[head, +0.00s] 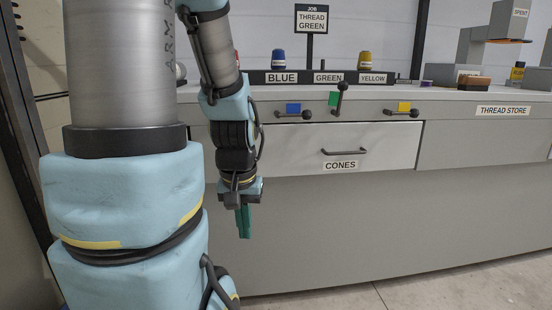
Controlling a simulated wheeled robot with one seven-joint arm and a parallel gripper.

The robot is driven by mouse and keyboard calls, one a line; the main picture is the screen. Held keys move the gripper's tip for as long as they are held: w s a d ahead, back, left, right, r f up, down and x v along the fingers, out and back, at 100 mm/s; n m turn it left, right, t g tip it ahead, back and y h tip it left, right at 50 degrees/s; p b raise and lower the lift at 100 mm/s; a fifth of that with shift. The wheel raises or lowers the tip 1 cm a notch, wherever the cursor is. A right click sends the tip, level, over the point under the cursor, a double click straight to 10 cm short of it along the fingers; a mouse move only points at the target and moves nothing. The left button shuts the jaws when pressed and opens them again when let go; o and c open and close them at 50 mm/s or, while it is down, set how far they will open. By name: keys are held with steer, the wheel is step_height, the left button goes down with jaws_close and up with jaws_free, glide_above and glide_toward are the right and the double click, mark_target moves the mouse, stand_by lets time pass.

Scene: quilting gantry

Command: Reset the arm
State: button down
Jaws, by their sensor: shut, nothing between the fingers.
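My arm reaches down from the upper left in the head view, in front of the counter. My gripper (244,222) points down at its end, shut, with green fingers and nothing held. It hangs in front of the grey cabinet front, below and left of the drawer (375,140) labelled CONES, apart from it. The drawer is closed.
The counter holds a blue cone (278,60), a yellow cone (364,61) and a JOB sign (311,18) reading THREAD GREEN. Levers with blue (293,108), green (333,99) and yellow (404,106) tags stick out in front. Bare floor (400,293) shows below.

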step_height(320, 180, up, 29)
steer(key=p, duration=2.7)
steer(key=c, duration=1.6)
jaws_free()
